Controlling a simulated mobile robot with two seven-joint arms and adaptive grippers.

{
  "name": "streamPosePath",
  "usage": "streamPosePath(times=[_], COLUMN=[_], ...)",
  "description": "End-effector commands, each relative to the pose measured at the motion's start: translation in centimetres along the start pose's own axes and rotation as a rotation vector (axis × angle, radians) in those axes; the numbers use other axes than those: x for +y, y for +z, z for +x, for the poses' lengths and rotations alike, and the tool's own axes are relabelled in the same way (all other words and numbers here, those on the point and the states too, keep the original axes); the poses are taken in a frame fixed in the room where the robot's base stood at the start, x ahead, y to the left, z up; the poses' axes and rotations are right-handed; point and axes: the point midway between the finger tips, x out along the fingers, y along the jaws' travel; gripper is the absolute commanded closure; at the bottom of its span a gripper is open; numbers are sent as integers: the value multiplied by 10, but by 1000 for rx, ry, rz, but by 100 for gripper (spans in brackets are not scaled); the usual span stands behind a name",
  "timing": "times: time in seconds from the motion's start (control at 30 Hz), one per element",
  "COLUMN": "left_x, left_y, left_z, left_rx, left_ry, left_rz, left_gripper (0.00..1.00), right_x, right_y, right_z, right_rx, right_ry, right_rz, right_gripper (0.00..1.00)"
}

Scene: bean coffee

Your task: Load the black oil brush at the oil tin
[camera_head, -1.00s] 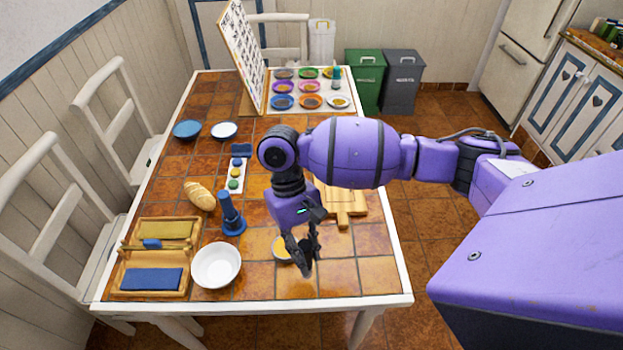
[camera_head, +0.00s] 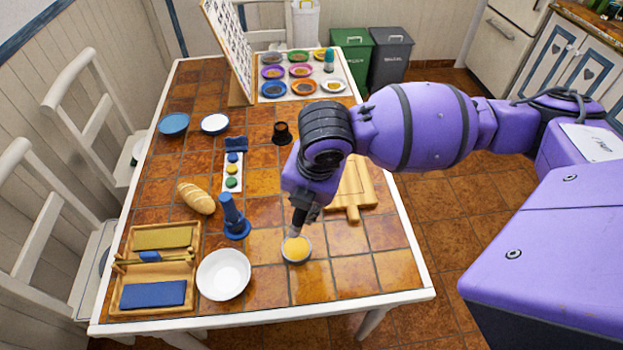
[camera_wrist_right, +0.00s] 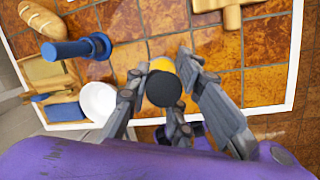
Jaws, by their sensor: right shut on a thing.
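The oil tin (camera_head: 296,250) is a small round pale dish with yellow contents, near the front of the table. My right gripper (camera_head: 299,218) points down just above it and is shut on the black oil brush. In the right wrist view the round black end of the brush (camera_wrist_right: 163,89) sits between the fingers, and the tin (camera_wrist_right: 162,65) shows as yellow partly behind it. The brush's lower end is hidden or too small to make out, so I cannot tell whether it touches the yellow. My left gripper is not in view.
A white bowl (camera_head: 224,275), a blue stand (camera_head: 233,218) and a wooden tray (camera_head: 125,272) lie left of the tin. A cutting board (camera_head: 352,185) is behind it to the right. A black cup-like object (camera_head: 282,133) stands farther back. The front right tiles are clear.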

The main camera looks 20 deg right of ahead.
Motion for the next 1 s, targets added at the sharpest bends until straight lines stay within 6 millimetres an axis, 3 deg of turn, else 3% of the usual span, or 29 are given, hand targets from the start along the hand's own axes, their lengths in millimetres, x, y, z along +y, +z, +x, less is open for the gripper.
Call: streamPosePath(times=[0.2,0.33,0.63,1.0], left_x=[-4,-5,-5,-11], left_y=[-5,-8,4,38], left_z=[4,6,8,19], left_rx=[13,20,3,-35], left_ry=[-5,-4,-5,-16], left_rz=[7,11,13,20], left_gripper=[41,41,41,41], right_x=[10,14,12,4], right_y=[5,5,3,-4], right_z=[-8,-11,-3,35], right_rx=[109,148,169,172], right_ry=[82,107,115,112], right_rz=[-350,-468,-523,-521], right_gripper=[100,100,100,100])
